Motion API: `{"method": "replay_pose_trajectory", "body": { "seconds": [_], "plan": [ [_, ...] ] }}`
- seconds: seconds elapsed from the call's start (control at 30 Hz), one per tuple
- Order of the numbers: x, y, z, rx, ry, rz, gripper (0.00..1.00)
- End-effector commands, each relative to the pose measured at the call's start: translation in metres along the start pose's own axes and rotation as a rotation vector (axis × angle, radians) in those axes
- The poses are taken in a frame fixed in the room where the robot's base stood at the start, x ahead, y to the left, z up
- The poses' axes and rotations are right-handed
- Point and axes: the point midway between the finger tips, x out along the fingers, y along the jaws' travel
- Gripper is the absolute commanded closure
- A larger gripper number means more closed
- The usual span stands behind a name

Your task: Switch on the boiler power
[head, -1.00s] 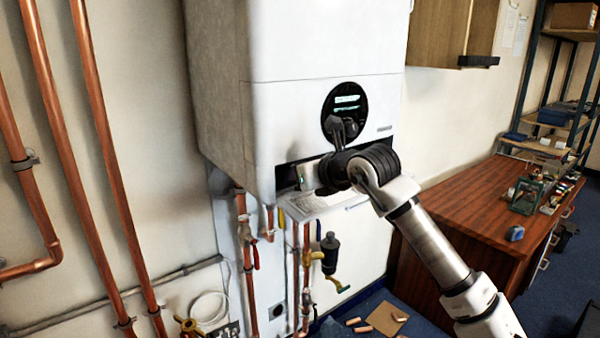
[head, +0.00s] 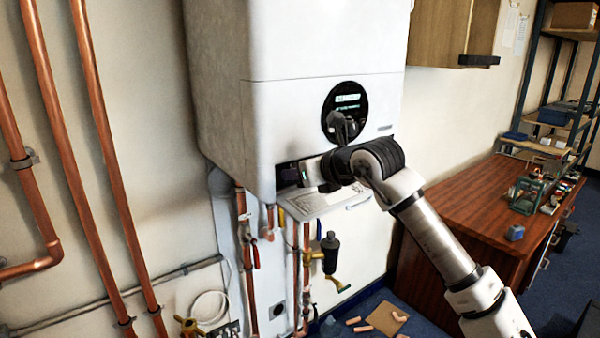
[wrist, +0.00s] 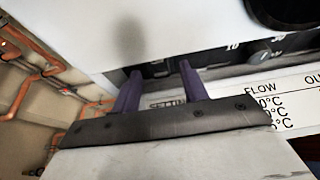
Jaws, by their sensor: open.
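The white boiler (head: 320,100) hangs on the wall, with a round black display (head: 345,108) showing lit green text. Below its front is a dark recessed control strip (head: 288,176), with a lowered flap (head: 318,203) under it. My gripper (wrist: 160,70) is open, its two purple fingers pointing into the dark strip, with nothing seen between them. In the wrist view, a dark knob (wrist: 262,53) with number marks sits on the strip to the right of the fingers. A power switch cannot be made out; the fingers and gripper body hide part of the strip.
Copper pipes (head: 103,150) run up the wall at left. Pipes and valves (head: 330,250) hang below the boiler. A wooden bench (head: 460,215) stands at right, with a wall cupboard (head: 450,35) above. A printed settings label (wrist: 290,105) shows on the flap.

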Motion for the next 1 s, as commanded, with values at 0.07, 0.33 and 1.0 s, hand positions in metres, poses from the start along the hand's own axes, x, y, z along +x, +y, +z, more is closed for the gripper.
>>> {"method": "replay_pose_trajectory", "body": {
  "seconds": [0.07, 0.33, 1.0],
  "plan": [
    [-0.011, 0.000, -0.003, -0.002, -0.001, -0.002, 0.56],
    [-0.072, 0.000, -0.004, -0.002, -0.001, -0.004, 0.56],
    [-0.130, 0.000, 0.000, -0.001, 0.000, 0.000, 0.56]
  ]
}}
